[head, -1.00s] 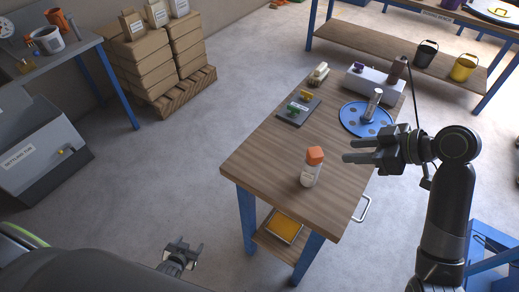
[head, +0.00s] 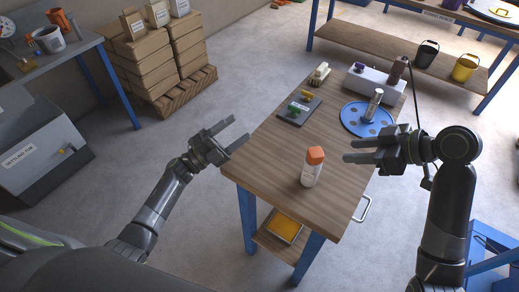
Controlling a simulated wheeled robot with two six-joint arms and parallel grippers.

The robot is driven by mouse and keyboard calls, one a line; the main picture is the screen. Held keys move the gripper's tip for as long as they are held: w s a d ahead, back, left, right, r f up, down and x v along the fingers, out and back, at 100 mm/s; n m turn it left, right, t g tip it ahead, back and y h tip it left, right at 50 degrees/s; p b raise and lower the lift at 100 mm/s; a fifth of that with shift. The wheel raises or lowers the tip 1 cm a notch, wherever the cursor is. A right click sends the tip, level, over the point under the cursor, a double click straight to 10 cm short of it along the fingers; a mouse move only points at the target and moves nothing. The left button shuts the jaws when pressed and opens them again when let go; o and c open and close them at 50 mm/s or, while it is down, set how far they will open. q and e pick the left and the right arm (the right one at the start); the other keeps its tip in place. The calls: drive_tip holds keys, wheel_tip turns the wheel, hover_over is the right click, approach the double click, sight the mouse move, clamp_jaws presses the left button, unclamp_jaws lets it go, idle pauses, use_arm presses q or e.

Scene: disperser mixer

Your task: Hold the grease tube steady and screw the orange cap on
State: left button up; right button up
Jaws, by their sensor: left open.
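The grease tube (head: 310,175) is white and stands upright near the front of the wooden table. The orange cap (head: 315,155) sits on top of it and looks tilted; I cannot tell if it is threaded. My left gripper (head: 236,131) is open and empty, in the air by the table's left edge, left of the tube. My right gripper (head: 346,150) is to the right of the tube, pointing left at about cap height. Its fingers are apart with nothing between them, and it does not touch the tube.
Behind the tube on the table (head: 262,160) are a dark plate (head: 290,118) with green and yellow knobs, a blue round disc (head: 352,123) holding a silver cylinder (head: 373,104), and a grey box (head: 366,82). The table around the tube is clear.

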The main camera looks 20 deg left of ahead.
use_arm(q)
drive_tip(key=s+d+r+m+g+h, duration=0.2)
drive_tip(key=d+m+g, duration=0.45)
drive_tip(key=m, duration=0.55)
drive_tip(key=m+g+y, duration=0.6)
drive_tip(key=m+g, duration=0.1)
drive_tip(key=m, duration=0.7)
approach(318, 171)
drive_tip(key=shift+t, duration=0.25)
drive_tip(key=x, duration=0.3)
drive_tip(key=f+x, duration=0.1)
drive_tip(key=x, duration=0.3)
drive_tip(key=w+a+x, duration=0.1)
drive_tip(key=x, duration=0.3)
drive_tip(key=shift+w+f, duration=0.15)
drive_tip(key=shift+f, duration=0.35)
